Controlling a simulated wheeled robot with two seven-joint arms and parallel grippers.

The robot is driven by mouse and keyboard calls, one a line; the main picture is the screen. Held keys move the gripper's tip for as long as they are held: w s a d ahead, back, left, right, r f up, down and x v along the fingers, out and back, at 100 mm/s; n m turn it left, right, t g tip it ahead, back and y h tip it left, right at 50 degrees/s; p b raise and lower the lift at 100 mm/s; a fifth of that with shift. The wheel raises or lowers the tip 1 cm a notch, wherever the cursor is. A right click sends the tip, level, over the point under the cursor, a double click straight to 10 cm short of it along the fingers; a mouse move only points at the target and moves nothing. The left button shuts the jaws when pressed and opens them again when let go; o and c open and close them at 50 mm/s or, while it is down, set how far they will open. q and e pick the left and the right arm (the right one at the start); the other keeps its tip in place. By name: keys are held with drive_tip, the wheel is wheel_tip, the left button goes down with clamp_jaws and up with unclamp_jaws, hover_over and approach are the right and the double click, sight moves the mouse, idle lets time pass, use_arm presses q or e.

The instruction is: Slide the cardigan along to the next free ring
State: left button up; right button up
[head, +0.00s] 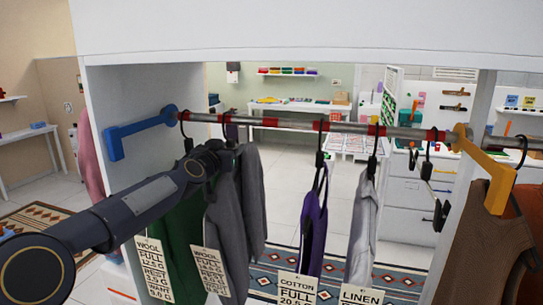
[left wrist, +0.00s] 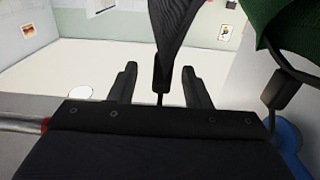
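A grey garment (head: 227,230) hangs from the rail (head: 295,124) with a WOOL tag (head: 211,268); it is probably the cardigan, though its cut is unclear. My left gripper (head: 220,150) is at its hanger, just below the rail. In the left wrist view the gripper (left wrist: 159,72) is open, with the hanger's dark stem (left wrist: 160,88) between its fingers; neither finger visibly touches it. Red rings mark the rail. The ring (head: 270,122) right of the grey garment carries no hanger. My right gripper is not in view.
A green garment (head: 182,225) hangs close on the left and shows in the wrist view (left wrist: 285,30). A purple garment (head: 313,230) and a light grey LINEN one (head: 362,225) hang to the right. Blue (head: 140,134) and yellow (head: 492,170) brackets flank the rail.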

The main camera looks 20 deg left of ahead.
use_arm(q)
drive_tip(key=shift+f, duration=0.2)
drive_tip(key=shift+s+b, duration=0.3)
drive_tip(key=s+b, duration=0.4)
drive_tip(key=s, duration=0.3)
drive_tip(key=shift+a, duration=0.1)
drive_tip(key=shift+s+r, duration=0.1)
drive_tip(key=shift+r, duration=0.05)
drive_tip(key=shift+s, duration=0.1)
